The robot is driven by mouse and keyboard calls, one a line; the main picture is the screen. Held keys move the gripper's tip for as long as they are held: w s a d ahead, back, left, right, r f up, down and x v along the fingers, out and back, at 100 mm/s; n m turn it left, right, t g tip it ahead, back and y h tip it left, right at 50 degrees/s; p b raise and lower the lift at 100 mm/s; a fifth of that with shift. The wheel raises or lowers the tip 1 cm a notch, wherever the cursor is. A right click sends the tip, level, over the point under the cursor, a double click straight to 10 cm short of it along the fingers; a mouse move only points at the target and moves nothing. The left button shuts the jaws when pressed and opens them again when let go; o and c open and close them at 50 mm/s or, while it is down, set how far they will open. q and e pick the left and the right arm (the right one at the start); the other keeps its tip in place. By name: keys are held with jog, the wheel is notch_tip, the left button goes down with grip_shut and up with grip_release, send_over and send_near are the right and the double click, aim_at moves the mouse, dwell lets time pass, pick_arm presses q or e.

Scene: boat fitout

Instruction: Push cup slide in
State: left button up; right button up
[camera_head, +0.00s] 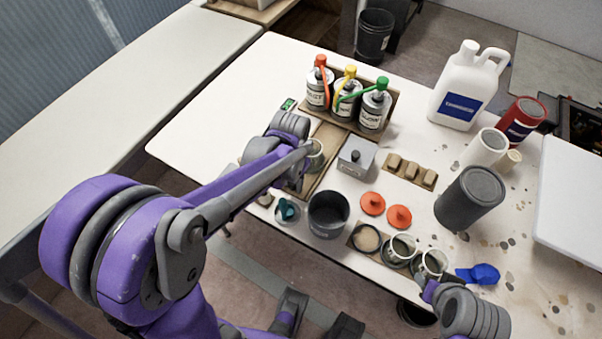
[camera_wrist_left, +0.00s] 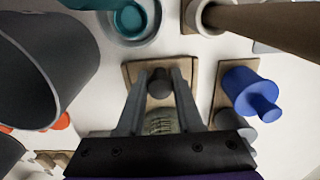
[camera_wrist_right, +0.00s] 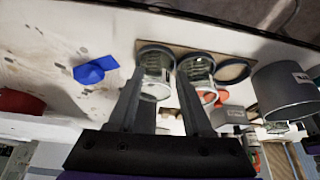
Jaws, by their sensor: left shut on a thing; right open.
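My left gripper (camera_head: 305,160) reaches over a wooden board (camera_head: 326,136) in the middle of the table. In the left wrist view its fingers (camera_wrist_left: 159,90) are shut on a small ribbed, greyish-green cup-like piece (camera_wrist_left: 160,121); a dark round knob shows just beyond it. In the head view a grey cup (camera_head: 315,152) shows beside this gripper, partly hidden by the arm. My right gripper (camera_wrist_right: 158,82) is open. Between and beyond its fingertips stands a clear cup (camera_wrist_right: 155,62) on a wooden holder (camera_head: 365,250), with a second clear cup (camera_head: 400,250) beside it. I cannot tell whether the fingers touch the cup.
Three capped cans (camera_head: 346,98) stand in a tray at the back. A grey box (camera_head: 356,157), orange discs (camera_head: 373,203) and a dark pot (camera_head: 328,214) are near the left gripper.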

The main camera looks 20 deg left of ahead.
aim_at(314, 151)
pick_arm(q)
jog(key=shift+w+d, duration=0.15)
jog(key=shift+w, duration=1.7)
jog(key=shift+w+d, duration=0.1)
jog(key=shift+w, duration=1.75)
jog(key=shift+w+d, duration=0.2)
jog(key=shift+w, duration=2.05)
jog(key=o, duration=1.5)
jog(key=shift+o, duration=0.2)
jog(key=shift+r+p, duration=2.05)
jog(key=shift+r, duration=1.5)
